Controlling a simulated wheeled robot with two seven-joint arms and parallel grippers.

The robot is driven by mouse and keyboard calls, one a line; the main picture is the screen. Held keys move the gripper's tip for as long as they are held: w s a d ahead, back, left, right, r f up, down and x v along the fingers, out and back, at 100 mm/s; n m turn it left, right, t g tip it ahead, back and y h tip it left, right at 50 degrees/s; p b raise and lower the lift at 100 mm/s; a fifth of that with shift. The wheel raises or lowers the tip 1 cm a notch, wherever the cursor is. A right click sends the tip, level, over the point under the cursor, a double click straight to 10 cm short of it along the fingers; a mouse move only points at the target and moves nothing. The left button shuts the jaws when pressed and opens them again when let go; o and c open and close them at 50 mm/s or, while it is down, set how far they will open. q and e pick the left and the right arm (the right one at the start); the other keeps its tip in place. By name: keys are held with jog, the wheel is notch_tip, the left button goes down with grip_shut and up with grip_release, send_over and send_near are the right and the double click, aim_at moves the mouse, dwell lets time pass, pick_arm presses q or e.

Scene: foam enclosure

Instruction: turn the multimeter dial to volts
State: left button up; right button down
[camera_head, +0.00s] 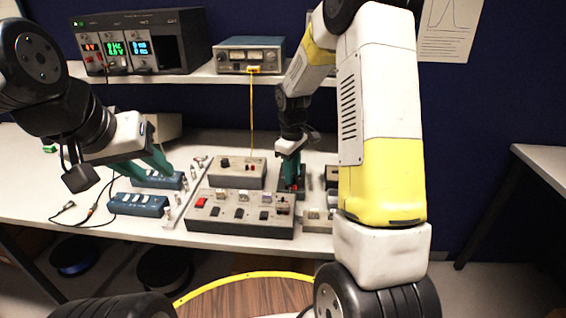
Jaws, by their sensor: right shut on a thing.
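My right gripper (291,184) has green fingers and points down at a dark, boxy device (301,192) on the bench, which looks like the multimeter. The fingers are shut at its top, on what appears to be the dial; fingers and arm hide the dial, so its setting cannot be read. My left gripper (157,174) has its green fingers apart and empty, above the bench at the left, close to a blue power strip (158,180).
A grey box with knobs (237,173) and a wider switch panel (238,213) lie left of the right gripper. Another blue strip (138,205) lies at front left. The shelf (195,77) holds a dark instrument rack (140,42) and a blue meter (250,55) with a yellow cable.

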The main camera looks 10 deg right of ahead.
jog(key=m, duration=0.4)
jog(key=shift+m, duration=2.2)
jog(key=c, duration=1.1)
grip_release()
jog(key=shift+c, duration=0.2)
notch_tip(320, 180, up, 7)
jog(key=shift+a+f, duration=0.1)
jog(key=shift+a, duration=0.05)
jog(key=shift+r, duration=0.55)
